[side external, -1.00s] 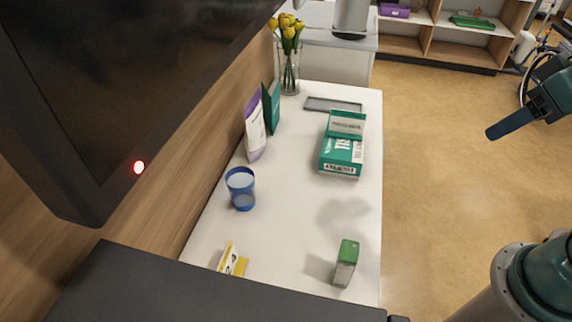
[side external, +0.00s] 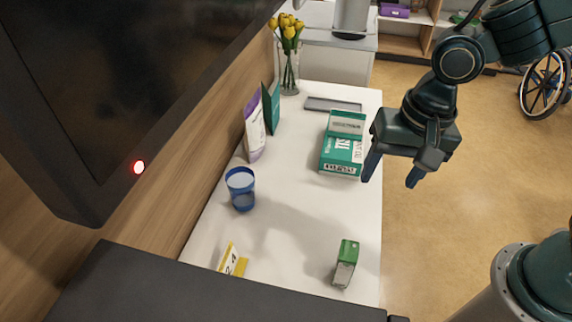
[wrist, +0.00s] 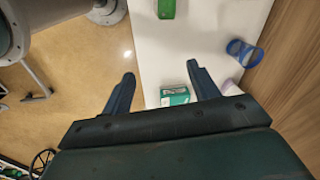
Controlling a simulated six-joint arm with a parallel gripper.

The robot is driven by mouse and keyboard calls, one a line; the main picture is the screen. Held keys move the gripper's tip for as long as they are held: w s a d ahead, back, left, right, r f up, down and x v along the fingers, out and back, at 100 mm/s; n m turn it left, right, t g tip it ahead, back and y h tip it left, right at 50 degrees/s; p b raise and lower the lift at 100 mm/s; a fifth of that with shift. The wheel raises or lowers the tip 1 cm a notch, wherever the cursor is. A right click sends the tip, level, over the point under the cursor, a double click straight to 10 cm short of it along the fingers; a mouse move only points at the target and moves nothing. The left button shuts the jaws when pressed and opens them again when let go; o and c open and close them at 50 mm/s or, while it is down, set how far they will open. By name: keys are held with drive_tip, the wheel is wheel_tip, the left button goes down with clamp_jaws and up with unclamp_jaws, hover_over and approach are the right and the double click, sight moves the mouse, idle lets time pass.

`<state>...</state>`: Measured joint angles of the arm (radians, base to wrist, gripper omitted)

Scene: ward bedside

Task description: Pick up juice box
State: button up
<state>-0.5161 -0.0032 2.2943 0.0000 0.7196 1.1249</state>
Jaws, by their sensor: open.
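The juice box (side external: 346,264) is a small green and grey carton standing near the front right of the white table (side external: 300,230). In the wrist view its green top (wrist: 166,9) shows at the upper edge, partly cut off. My gripper (side external: 392,182) is open and empty, fingers pointing down, above the table's right edge beside the green and white box. In the wrist view the fingertips (wrist: 162,72) are well apart with nothing between them, and the juice box lies beyond them.
A green and white box (side external: 342,155) stands close to my gripper. A blue cup (side external: 241,188), a yellow item (side external: 232,260), upright packets (side external: 255,125) and a flower vase (side external: 289,70) line the left side. A dark screen (side external: 110,90) overhangs the left. The table middle is clear.

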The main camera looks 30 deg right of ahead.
sight(349, 249)
drive_tip(key=a+f+m, duration=0.1)
drive_tip(key=a+f, duration=0.3)
drive_tip(key=s+a+f+m+g, duration=0.1)
drive_tip(key=a+f, duration=0.1)
drive_tip(key=f, duration=0.1)
drive_tip(key=shift+a+m+h, duration=0.3)
drive_tip(key=shift+a, duration=0.05)
drive_tip(key=shift+f, duration=4.25)
drive_tip(key=shift+f, duration=0.15)
drive_tip(key=shift+s+f, duration=0.15)
drive_tip(key=shift+f, duration=2.3)
drive_tip(key=c, duration=1.2)
drive_tip(key=shift+r, duration=0.2)
